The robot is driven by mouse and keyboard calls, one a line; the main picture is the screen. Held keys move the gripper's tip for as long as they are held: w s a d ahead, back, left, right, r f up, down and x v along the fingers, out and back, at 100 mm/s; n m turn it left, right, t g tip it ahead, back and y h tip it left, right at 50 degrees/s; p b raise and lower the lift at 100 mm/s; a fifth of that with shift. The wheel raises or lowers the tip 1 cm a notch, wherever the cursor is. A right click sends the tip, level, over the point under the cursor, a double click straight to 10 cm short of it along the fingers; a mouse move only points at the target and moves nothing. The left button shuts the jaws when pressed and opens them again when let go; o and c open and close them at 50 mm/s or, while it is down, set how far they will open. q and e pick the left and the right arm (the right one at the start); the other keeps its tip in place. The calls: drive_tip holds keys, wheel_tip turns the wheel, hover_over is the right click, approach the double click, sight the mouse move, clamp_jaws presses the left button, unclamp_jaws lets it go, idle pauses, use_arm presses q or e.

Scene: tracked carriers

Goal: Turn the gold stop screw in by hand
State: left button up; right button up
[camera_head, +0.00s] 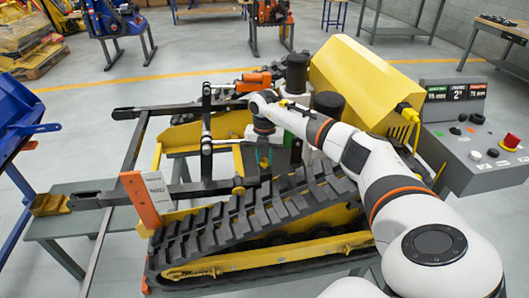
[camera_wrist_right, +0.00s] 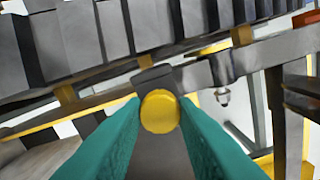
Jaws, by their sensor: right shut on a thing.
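The gold stop screw (camera_wrist_right: 159,111) shows in the right wrist view as a round gold head in front of a dark metal bar. The two teal fingers of my right gripper close on it from both sides. In the head view my right gripper (camera_head: 264,160) points down over the middle of the yellow and black tracked carrier (camera_head: 245,215). There I cannot clearly make out the screw under the fingers. How deep the screw sits in its seat is hidden. My left gripper is not in view.
A black rubber track (camera_head: 240,218) runs close beside the gripper. Dark frame bars and an orange upright plate (camera_head: 140,199) stand to the left. A grey control console (camera_head: 475,150) with a red button stands right. Open grey floor lies behind.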

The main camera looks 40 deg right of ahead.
sight(265, 160)
drive_tip(key=m+p, duration=0.1)
drive_tip(key=m, duration=0.2)
drive_tip(key=shift+r+p, duration=0.2)
drive_tip(key=shift+p, duration=0.2)
drive_tip(key=shift+m+p, duration=0.6)
drive_tip(key=shift+m, duration=0.7)
drive_tip(key=shift+f, duration=0.1)
drive_tip(key=o, duration=1)
wheel_tip(265, 160, up, 12)
drive_tip(key=b, duration=0.1)
drive_tip(key=shift+b, duration=0.3)
